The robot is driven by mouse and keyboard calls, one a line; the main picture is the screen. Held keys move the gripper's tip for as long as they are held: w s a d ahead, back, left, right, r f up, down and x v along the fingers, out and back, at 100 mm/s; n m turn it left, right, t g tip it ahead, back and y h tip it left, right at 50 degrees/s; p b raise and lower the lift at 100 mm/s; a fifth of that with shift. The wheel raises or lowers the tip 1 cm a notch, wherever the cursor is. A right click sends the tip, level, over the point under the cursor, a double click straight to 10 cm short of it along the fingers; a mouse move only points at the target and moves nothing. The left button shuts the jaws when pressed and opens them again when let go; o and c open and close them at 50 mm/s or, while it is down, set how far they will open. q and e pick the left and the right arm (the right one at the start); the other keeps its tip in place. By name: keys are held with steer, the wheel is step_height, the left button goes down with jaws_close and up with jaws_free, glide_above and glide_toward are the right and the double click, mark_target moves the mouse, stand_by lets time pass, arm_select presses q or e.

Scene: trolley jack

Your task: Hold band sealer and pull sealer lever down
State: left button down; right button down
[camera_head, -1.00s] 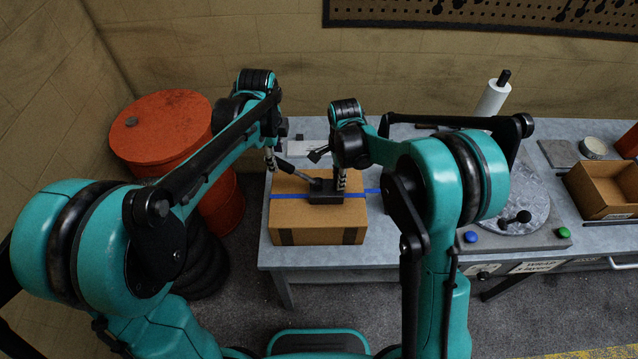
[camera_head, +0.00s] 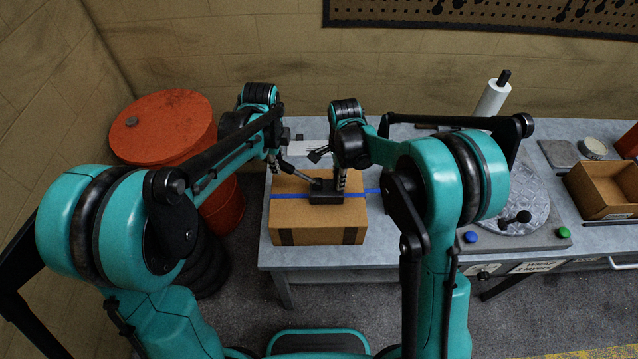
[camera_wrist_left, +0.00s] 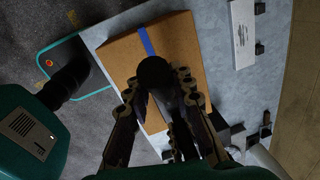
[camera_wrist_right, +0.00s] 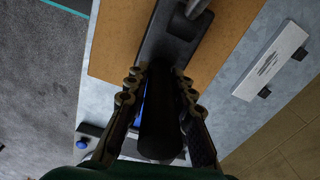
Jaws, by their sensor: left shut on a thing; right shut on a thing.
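The dark band sealer (camera_head: 325,197) sits on top of a cardboard box (camera_head: 318,234), on the blue band (camera_head: 288,196) that runs across it. The sealer lever (camera_head: 303,176) slants up to the left from the sealer. My left gripper (camera_head: 274,164) is shut on the lever's outer end. In the left wrist view the lever's round black knob (camera_wrist_left: 155,72) shows between the fingers. My right gripper (camera_head: 341,184) is shut on the sealer's upright black handle. This handle (camera_wrist_right: 160,125) stands between the fingers in the right wrist view, with the sealer body (camera_wrist_right: 166,40) beyond.
The box stands on a grey workbench (camera_head: 310,264). A white labelled block (camera_wrist_right: 270,60) lies behind it. An orange drum (camera_head: 165,130) stands left of the bench. A round turntable plate (camera_head: 515,200), a white roll (camera_head: 492,98) and an open carton (camera_head: 605,190) are on the right.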

arm_select(q)
steer(key=shift+a+f+h, duration=0.5)
steer(key=shift+a+f, duration=0.05)
steer(key=shift+f, duration=0.05)
steer(key=shift+a+f+h, duration=0.5)
steer(key=shift+f+h, duration=0.4)
steer(key=shift+f, duration=0.15)
steer(key=shift+a+f+h, duration=0.45)
steer(key=shift+f+h, duration=0.45)
steer(key=shift+f, duration=0.2)
steer(key=shift+a+f+h, duration=0.5)
steer(key=shift+f+h, duration=0.4)
steer(key=shift+f, duration=0.15)
steer(key=shift+r, duration=0.15)
steer(key=shift+d+r+y, duration=0.65)
steer(key=shift+r+y, duration=0.3)
steer(key=shift+r, duration=0.2)
steer(key=shift+d+r+y, duration=0.6)
steer(key=shift+r+y, duration=0.4)
steer(key=shift+r, duration=0.1)
steer(key=shift+d+r+y, duration=0.65)
steer(key=shift+r+y, duration=0.3)
steer(key=shift+r, duration=0.2)
